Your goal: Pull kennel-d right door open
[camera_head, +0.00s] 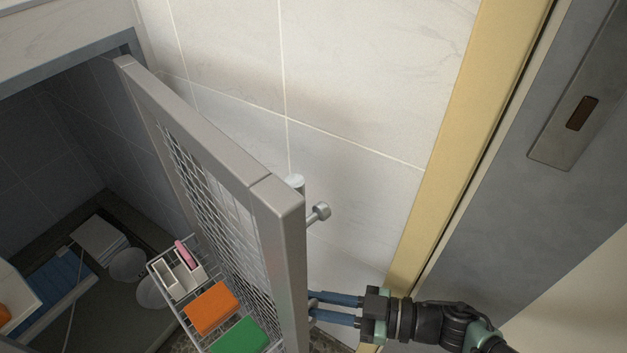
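The kennel door (292,245) has a grey metal frame with wire mesh and stands swung out from the dark kennel opening at the left. I cannot read a label on it. A round metal knob (320,213) sticks out on the right side of the door, near its top free corner. My gripper (313,307) is at the lower right, at the door's right face below the knob. Its two blue fingers point left with a narrow gap between them. The tips meet the door's edge in the picture, and whether they hold anything there is hidden.
Behind the door, a wire basket (152,268) holds an orange block (212,307), a green block (238,338) and a pink item (184,254). Inside the kennel are bowls (128,264) and a blue towel-like item (50,293). A tiled wall (370,80) and yellow door frame (455,130) stand close on the right.

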